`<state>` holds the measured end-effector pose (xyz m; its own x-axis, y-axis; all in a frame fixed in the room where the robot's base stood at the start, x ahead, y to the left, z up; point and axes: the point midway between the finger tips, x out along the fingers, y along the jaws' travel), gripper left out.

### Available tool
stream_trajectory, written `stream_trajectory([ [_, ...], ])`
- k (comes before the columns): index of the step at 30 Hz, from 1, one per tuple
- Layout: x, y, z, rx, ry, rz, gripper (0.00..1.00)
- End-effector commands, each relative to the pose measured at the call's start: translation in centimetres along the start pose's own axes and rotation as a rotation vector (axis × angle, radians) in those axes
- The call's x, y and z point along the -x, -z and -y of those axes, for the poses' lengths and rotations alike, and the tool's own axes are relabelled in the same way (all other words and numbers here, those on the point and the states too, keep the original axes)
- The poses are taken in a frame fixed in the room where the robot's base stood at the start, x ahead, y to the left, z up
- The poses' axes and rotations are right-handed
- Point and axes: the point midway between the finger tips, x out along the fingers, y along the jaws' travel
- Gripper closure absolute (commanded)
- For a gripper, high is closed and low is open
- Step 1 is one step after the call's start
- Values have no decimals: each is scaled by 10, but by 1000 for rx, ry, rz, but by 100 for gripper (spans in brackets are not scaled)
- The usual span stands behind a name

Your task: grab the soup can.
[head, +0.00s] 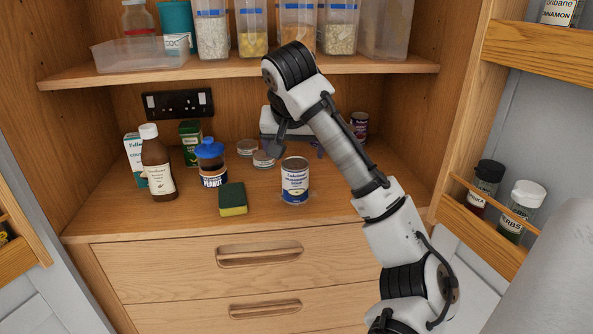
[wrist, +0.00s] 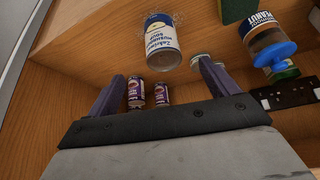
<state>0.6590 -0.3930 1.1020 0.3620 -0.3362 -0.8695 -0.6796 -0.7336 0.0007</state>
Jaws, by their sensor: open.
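The soup can (head: 295,181) is white, blue and yellow and stands upright on the wooden counter near its front edge. It also shows in the wrist view (wrist: 162,43), beyond the fingertips and roughly centred between them. My gripper (wrist: 161,72) is open, with its two dark purple fingers apart and nothing between them touching. In the head view my gripper (head: 301,147) is behind the soup can, partly hidden by my arm. The can appears apart from both fingers.
A yellow-green sponge (head: 233,199), peanut jar (head: 209,166) and brown bottle (head: 157,165) stand left of the can. Flat tins (head: 263,160) lie behind it. Small dark cans (wrist: 150,94) show near the fingers. A shelf (head: 250,66) with containers hangs above.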

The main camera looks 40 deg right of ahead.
Motion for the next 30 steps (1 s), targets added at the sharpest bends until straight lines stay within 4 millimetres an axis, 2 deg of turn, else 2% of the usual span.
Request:
stream_trajectory([
  [5, -4, 0, 0, 0, 2, 0, 13],
  [16, -69, 1, 0, -1, 0, 2, 13],
  [26, -96, 2, 1, 0, -1, 0, 13],
  [30, -116, 2, 2, 0, -2, 2, 13],
])
